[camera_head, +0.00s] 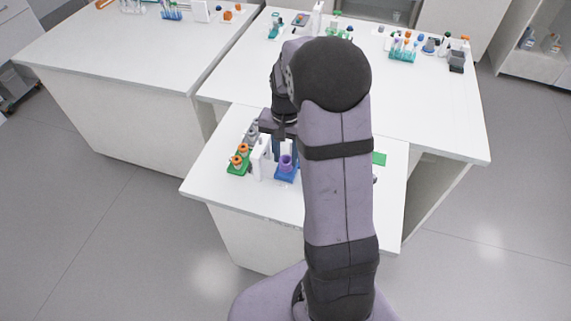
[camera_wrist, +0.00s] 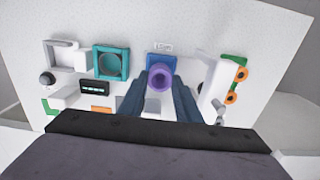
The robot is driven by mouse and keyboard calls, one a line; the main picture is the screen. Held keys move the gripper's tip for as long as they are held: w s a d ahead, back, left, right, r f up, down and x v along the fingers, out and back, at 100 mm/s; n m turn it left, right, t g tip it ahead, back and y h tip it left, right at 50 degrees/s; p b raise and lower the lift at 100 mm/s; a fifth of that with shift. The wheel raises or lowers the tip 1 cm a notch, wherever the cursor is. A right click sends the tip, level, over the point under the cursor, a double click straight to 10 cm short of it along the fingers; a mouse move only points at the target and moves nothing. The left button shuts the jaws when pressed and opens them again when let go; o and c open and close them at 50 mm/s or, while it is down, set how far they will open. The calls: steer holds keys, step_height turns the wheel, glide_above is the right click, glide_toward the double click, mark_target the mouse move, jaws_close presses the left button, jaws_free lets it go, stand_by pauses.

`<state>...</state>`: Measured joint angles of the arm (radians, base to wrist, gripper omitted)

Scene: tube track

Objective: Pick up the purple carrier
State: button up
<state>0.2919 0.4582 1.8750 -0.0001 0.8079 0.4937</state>
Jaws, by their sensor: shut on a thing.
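The purple carrier (camera_head: 286,164) is a short upright cylinder with a ring-like top. It stands at a blue holder (camera_head: 283,177) on the near table. In the wrist view the purple carrier (camera_wrist: 161,76) is between the dark blue fingers of my gripper (camera_wrist: 160,90), with the blue holder (camera_wrist: 163,58) just behind it. My gripper (camera_head: 285,145) points down and is shut on the purple carrier. The carrier's lower part is hidden, so I cannot tell whether it is clear of the holder.
A green rack with orange-topped carriers (camera_head: 239,160) and a white upright device (camera_head: 259,160) stand close to the left. In the wrist view a teal square block (camera_wrist: 98,62) and a black device (camera_wrist: 95,88) lie to the left. The near table's front (camera_head: 235,200) is bare.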

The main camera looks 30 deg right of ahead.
steer(key=shift+r+p, duration=1.15)
steer(key=shift+r, duration=0.45)
